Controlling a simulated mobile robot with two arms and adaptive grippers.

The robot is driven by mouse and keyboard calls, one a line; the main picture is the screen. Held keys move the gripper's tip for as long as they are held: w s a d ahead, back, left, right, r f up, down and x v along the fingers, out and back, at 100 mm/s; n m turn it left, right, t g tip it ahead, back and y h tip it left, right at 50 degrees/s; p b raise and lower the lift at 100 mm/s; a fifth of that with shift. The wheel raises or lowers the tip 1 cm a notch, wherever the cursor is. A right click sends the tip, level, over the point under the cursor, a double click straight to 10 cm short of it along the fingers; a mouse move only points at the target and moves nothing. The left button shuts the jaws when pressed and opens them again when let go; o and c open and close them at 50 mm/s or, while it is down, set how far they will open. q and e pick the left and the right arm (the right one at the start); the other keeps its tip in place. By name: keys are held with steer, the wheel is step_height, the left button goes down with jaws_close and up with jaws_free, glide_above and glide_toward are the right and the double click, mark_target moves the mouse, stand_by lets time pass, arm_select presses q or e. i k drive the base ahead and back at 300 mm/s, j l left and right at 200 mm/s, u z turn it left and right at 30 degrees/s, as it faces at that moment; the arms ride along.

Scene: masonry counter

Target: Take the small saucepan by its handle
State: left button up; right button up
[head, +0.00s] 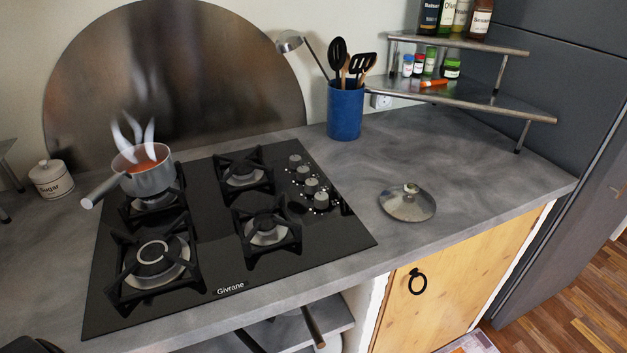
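The small saucepan (151,178) is a grey metal pan with reddish-orange contents and white wisps of steam above it. It stands on the back left burner of the black gas hob (208,215). Its handle (103,190) points left and toward the front, reaching out past the hob's left edge over the counter. Neither of my grippers can be made out in the head view, and nothing is touching the saucepan.
A sugar jar (51,180) stands left of the saucepan. A blue utensil holder (345,112) and a corner rack (470,95) stand behind. A round metal splash plate (215,75) rises behind the hob.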

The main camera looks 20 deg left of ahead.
mark_target(149, 178)
steer(key=u, duration=1.75)
